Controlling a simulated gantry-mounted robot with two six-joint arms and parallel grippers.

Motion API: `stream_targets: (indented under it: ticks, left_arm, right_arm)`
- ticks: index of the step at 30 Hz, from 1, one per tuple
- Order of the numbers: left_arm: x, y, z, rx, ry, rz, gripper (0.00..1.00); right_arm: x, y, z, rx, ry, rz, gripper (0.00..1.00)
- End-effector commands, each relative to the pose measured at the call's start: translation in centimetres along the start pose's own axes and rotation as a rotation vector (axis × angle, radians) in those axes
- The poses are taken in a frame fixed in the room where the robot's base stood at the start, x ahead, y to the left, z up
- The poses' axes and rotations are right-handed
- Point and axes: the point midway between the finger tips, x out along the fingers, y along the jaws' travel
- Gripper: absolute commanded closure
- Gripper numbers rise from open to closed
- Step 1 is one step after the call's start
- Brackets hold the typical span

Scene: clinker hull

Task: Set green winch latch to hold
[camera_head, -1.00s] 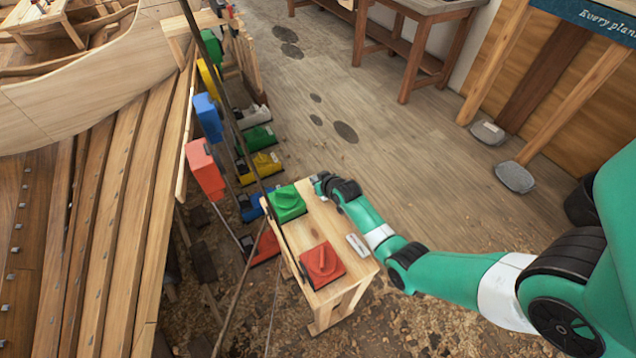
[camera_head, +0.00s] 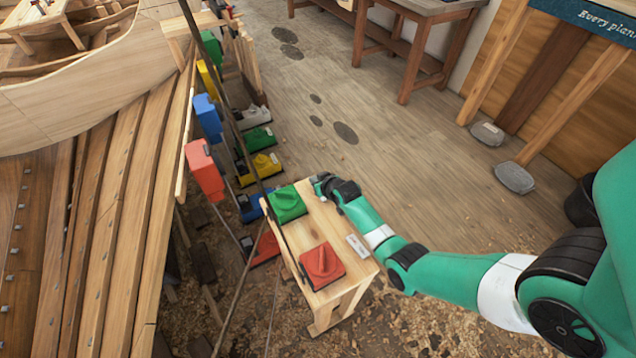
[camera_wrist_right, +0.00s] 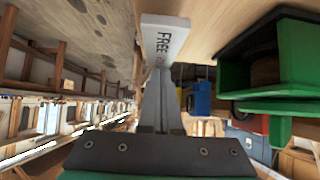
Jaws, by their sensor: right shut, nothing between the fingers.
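The green winch (camera_head: 287,203) sits on the far end of a small wooden bench. In the right wrist view its green body (camera_wrist_right: 300,55) is at the upper right, with green parts below it. My right gripper (camera_head: 322,182) is just right of the green winch, at the bench's far right edge. In the right wrist view its fingers (camera_wrist_right: 161,95) are shut and empty. Their tips are close to a white plate (camera_wrist_right: 165,35) marked "FREE"; I cannot tell if they touch it. The latch's setting cannot be made out. My left gripper is not in view.
A red winch (camera_head: 322,266) and a white label plate (camera_head: 357,246) are on the near part of the bench (camera_head: 325,220). Coloured blocks and the planked hull (camera_head: 110,200) lie to the left. Open floor (camera_head: 400,150) lies beyond and to the right of the bench.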

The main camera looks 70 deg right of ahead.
Motion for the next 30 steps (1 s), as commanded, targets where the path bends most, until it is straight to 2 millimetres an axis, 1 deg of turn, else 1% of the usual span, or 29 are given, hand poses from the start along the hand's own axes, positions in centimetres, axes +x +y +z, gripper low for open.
stream_targets:
  ticks: [19, 30]
  left_arm:
    - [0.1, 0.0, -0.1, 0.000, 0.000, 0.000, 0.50]
    - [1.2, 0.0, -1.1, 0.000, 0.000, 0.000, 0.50]
  right_arm:
    - [-0.1, 0.0, 0.0, 0.000, 0.000, 0.000, 1.00]
    - [-1.4, 0.0, 0.7, 0.000, -0.002, 0.000, 1.00]
